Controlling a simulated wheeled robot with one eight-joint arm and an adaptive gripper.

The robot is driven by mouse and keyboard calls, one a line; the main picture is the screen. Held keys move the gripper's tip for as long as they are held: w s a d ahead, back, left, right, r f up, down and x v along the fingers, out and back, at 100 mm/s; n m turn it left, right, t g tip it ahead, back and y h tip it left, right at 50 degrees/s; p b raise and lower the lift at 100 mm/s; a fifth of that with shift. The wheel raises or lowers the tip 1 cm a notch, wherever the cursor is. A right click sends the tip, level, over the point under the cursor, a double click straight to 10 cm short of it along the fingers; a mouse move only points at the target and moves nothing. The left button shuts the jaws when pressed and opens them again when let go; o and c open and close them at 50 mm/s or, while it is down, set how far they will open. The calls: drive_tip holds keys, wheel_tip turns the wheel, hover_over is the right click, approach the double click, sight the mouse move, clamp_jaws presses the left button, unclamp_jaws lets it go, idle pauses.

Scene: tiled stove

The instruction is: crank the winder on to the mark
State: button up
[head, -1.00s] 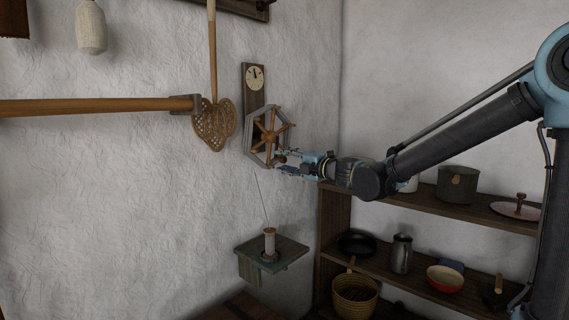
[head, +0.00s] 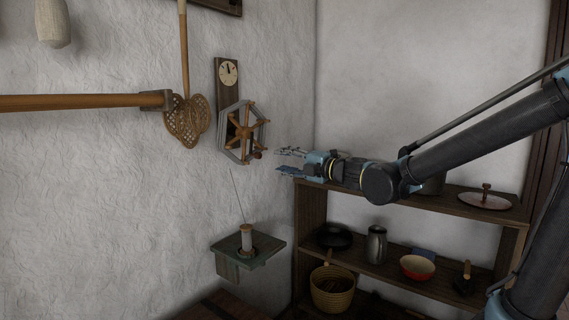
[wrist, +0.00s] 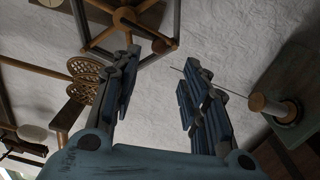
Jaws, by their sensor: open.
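The winder (head: 243,132) is a six-sided grey frame with a wooden spoked wheel, mounted on the white wall. A small wooden crank knob (head: 257,155) sticks out at its lower right. A round dial (head: 228,73) with dark hands sits on a board above it. My gripper (head: 279,162) is open and empty, just right of the knob and apart from it. In the wrist view the winder (wrist: 125,17) is at the top, with its knob (wrist: 159,46) beyond the spread fingers (wrist: 158,85). The mark cannot be made out.
A spool (head: 246,238) stands on a green wall bracket (head: 262,250) below the winder, with a thin thread rising from it. Shelves (head: 466,209) with pots stand at the right. A wooden pole (head: 80,103) and a woven beater (head: 187,122) are at the left.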

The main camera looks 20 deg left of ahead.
drive_tip(key=c, duration=0.6)
drive_tip(key=shift+w+n, duration=0.15)
drive_tip(key=shift+n, duration=0.25)
clamp_jaws()
drive_tip(key=w+d+f+n+g+y, duration=0.15)
drive_tip(key=w+n, duration=0.25)
drive_tip(key=n, duration=1.1)
drive_tip(key=w+d+f+n+g, duration=0.1)
drive_tip(key=w+f+n+g, duration=0.3)
drive_tip(key=n, duration=1.1)
drive_tip(key=s+a+r+t, duration=0.2)
drive_tip(key=a+r, duration=0.1)
drive_tip(key=a, duration=0.8)
drive_tip(key=shift+r, duration=0.25)
